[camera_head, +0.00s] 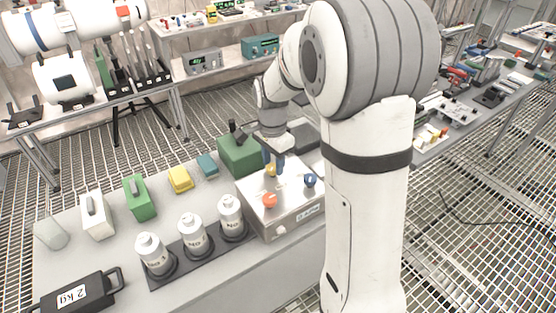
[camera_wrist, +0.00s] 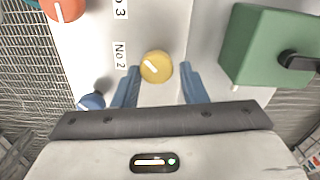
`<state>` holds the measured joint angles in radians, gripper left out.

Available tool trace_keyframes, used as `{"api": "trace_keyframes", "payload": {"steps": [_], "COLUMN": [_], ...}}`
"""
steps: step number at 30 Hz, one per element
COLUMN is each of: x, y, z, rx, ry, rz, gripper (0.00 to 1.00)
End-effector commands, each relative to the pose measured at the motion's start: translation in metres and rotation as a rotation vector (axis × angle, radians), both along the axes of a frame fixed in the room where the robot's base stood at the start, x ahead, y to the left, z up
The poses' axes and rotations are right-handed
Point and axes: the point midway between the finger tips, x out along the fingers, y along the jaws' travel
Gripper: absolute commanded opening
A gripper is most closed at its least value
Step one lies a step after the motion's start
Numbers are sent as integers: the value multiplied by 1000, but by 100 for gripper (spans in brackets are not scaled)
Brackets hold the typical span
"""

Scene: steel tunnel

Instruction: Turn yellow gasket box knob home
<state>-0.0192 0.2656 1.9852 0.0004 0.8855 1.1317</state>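The yellow knob (camera_wrist: 156,67) is on the light top of the box (camera_head: 290,207), beside a "No 2" label. A short white mark runs slantwise across its face in the wrist view. The knob also shows partly behind a finger in the head view (camera_head: 270,171). My gripper (camera_wrist: 160,76) is open, with one blue finger on each side of the knob and visible gaps between. I cannot tell whether the fingertips are down at knob height. In the head view my gripper (camera_head: 274,164) points down over the box.
An orange knob (camera_head: 270,200) and a blue knob (camera_head: 309,180) share the box top. A green box (camera_head: 238,155) stands close behind. White bottles (camera_head: 192,233) stand in a black rack to the left. A black "2 kg" case (camera_head: 72,295) lies at the table's front left.

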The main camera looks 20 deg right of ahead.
Motion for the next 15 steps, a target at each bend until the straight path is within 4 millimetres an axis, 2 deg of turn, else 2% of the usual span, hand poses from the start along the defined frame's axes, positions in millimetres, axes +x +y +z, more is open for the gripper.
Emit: {"api": "trace_keyframes", "payload": {"steps": [1,7,15], "x": [2,1,0], "y": [0,0,0], "z": [3,1,3], "rx": [0,0,0], "ry": [-9,-2,1], "rz": [0,1,1], "gripper": [39,54,54]}}
